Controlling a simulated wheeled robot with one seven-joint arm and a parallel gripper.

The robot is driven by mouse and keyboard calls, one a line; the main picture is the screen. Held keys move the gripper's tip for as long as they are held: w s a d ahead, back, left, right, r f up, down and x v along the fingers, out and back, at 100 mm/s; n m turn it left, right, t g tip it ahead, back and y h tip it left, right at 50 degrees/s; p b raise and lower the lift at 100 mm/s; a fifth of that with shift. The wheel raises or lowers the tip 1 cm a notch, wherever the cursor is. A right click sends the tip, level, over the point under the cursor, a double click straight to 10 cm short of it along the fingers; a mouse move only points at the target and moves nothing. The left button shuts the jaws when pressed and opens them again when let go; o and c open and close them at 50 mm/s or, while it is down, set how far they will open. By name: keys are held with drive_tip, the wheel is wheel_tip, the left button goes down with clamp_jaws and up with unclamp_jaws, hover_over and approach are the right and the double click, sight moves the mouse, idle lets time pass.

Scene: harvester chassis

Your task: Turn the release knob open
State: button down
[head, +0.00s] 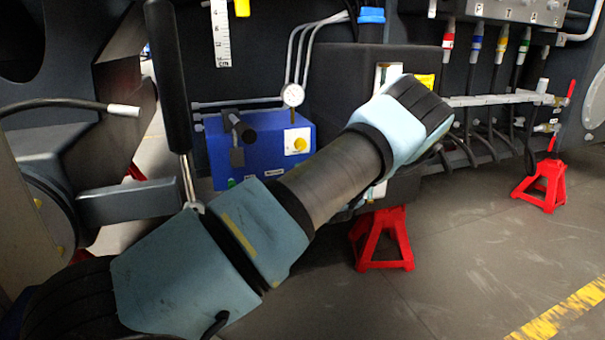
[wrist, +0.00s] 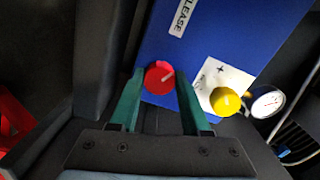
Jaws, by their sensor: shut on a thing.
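The release knob (wrist: 159,78) is round and red with a pale pointer line, on the blue box near the "RELEASE" label (wrist: 184,17). My gripper (wrist: 160,84) has its two green fingers on either side of the red knob and is shut on it in the wrist view. The pointer line slants up to the right in that view. In the head view the blue box (head: 222,168) stands left of the middle.
A yellow knob (wrist: 225,101) on a white plate sits beside the red knob, with a gauge (wrist: 267,101) close by. A black lever (head: 168,75) stands upright at left. Red jack stands (head: 382,240) are on the floor. The floor at lower right is clear.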

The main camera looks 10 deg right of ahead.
drive_tip(key=n+b, duration=0.3)
drive_tip(key=n, duration=0.8)
drive_tip(key=n+b, duration=0.3)
drive_tip(key=n, duration=0.9)
drive_tip(key=shift+f+t+h, duration=0.2)
drive_tip(key=shift+t+h, duration=0.1)
drive_tip(key=shift+h, duration=0.1)
drive_tip(key=shift+b, duration=0.3)
drive_tip(key=shift+c, duration=1.8)
unclamp_jaws()
drive_tip(key=shift+r, duration=0.1)
drive_tip(key=s+p, duration=0.2)
drive_tip(key=s, duration=0.8)
drive_tip(key=shift+s+d, duration=0.4)
drive_tip(key=shift+d, duration=0.05)
